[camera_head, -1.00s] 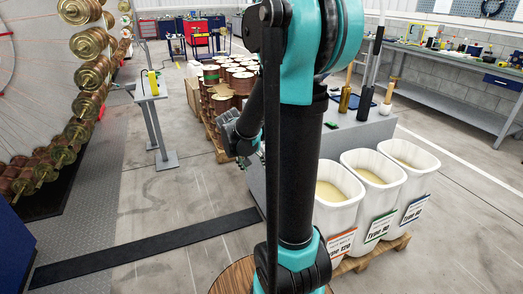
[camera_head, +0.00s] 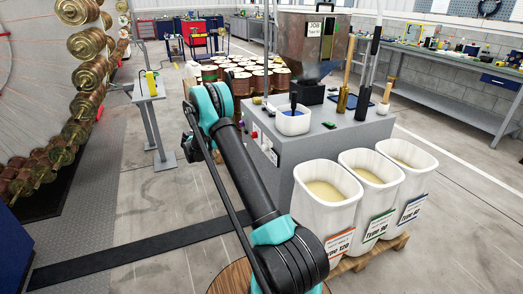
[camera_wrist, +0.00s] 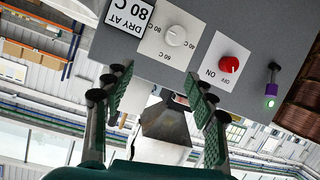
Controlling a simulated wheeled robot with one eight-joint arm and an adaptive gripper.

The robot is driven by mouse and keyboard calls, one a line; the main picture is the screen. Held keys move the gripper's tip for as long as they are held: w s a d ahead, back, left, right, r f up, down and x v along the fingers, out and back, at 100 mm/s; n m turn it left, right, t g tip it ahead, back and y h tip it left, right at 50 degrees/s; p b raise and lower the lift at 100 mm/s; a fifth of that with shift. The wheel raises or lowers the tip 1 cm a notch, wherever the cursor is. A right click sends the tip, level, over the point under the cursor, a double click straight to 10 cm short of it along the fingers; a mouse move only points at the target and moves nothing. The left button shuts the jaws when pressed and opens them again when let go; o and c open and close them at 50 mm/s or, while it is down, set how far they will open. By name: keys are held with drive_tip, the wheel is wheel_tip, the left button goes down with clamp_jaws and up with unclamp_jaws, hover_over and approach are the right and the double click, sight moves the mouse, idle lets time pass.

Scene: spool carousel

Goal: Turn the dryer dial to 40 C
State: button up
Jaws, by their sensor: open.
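The white dryer dial (camera_wrist: 176,35) sits on a pale plate on the grey panel in the wrist view, which appears upside down. Temperature marks, including 80 C and 60 C, are printed around it; I cannot tell where the dial points. A red knob (camera_wrist: 229,64) with ON and OFF marks is beside it. A sign (camera_wrist: 129,14) reads "DRY AT 80 C". My gripper (camera_wrist: 160,100) is open and empty, its fingers spread below the dial in the picture and apart from it. In the head view the grey dryer cabinet (camera_head: 290,165) stands right of my arm's end.
A white tub (camera_head: 292,122) and a rusty hopper (camera_head: 312,40) are on and above the cabinet. White bins (camera_head: 325,215) stand in front of it. Drums (camera_head: 250,75) are behind. A purple-and-green fitting (camera_wrist: 270,95) sticks out near the red knob.

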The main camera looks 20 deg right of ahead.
drive_tip(key=w+a+f+m+h, duration=0.3)
drive_tip(key=f+m, duration=0.2)
drive_tip(key=f, duration=0.3)
drive_tip(key=h, duration=0.1)
approach(265, 148)
drive_tip(key=w+d, duration=0.2)
drive_tip(key=d, duration=0.6)
drive_tip(key=shift+d+f+g, duration=0.3)
drive_tip(key=shift+f+g, duration=0.1)
drive_tip(key=shift+f, duration=0.05)
drive_tip(key=shift+w, duration=0.15)
drive_tip(key=shift+c, duration=0.2)
drive_tip(key=c, duration=1.1)
